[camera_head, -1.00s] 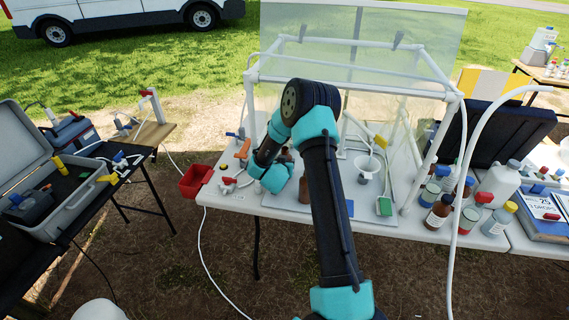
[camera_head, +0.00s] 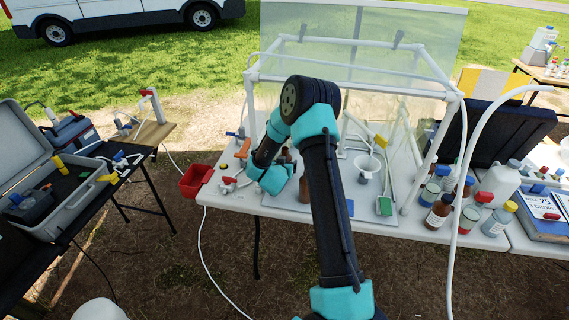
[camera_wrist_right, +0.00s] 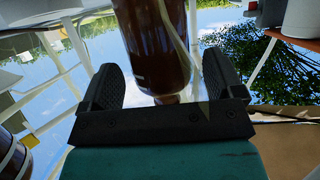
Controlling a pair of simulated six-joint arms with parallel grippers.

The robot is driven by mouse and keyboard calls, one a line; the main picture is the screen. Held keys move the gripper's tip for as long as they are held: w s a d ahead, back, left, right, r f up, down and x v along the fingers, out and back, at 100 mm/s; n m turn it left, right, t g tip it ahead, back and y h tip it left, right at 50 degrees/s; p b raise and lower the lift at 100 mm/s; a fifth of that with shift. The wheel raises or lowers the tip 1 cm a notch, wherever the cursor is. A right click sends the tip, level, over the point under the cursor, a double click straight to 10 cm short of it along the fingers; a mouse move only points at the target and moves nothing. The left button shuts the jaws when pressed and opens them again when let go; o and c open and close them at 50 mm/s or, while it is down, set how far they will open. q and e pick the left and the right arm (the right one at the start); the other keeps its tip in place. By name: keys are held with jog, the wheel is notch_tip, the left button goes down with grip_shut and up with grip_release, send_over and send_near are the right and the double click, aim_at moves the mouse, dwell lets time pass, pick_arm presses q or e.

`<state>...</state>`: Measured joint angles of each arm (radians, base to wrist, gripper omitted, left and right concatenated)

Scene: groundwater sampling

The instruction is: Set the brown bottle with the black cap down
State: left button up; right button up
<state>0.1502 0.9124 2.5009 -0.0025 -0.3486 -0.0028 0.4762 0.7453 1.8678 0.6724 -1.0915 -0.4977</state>
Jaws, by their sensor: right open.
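In the right wrist view a brown bottle (camera_wrist_right: 158,45) stands between the two black fingers of my right gripper (camera_wrist_right: 160,78). The fingers are spread, with a gap visible on both sides of the bottle. Its cap is out of that view. In the head view a brown bottle (camera_head: 304,190) shows on the white table, partly hidden behind my right arm. My right gripper's fingers are hard to make out there. My left gripper is in neither current view.
Several bottles, one brown with a white label (camera_head: 438,213), stand to the right on the table (camera_head: 237,199). A red bin (camera_head: 195,181) hangs at the table's left edge. A white pipe frame (camera_head: 352,84) rises behind. A green-and-white item (camera_head: 384,206) lies nearby.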

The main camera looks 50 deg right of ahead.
jog(key=v, duration=1)
jog(key=shift+s+a+r, duration=0.1)
jog(key=a+f+n+y, duration=0.1)
jog(key=a+f, duration=0.1)
jog(key=a+f+n+t+y, duration=0.1)
jog(key=a+f+y, duration=0.1)
jog(key=a, duration=0.1)
jog(key=w+a+f+y, duration=0.1)
jog(key=a+f, duration=0.1)
jog(key=shift+a+n+y, duration=0.2)
jog(key=shift+n+y, duration=0.1)
jog(key=shift+n, duration=0.1)
jog(key=s+a+f+n+y, duration=0.25)
jog(key=a+f+y, duration=0.3)
jog(key=a, duration=0.45)
jog(key=s+a+f+n+g+y, duration=0.2)
jog(key=s+a+f+g+y, duration=0.1)
jog(key=s+a, duration=0.3)
jog(key=s+a+f+n+g+y, duration=0.2)
jog(key=s+a+f+g+y, duration=0.1)
jog(key=s+a, duration=0.4)
jog(key=shift+s+a+f+n+g, duration=0.25)
jog(key=shift+a+f+n+g, duration=0.15)
jog(key=shift+a+g, duration=0.3)
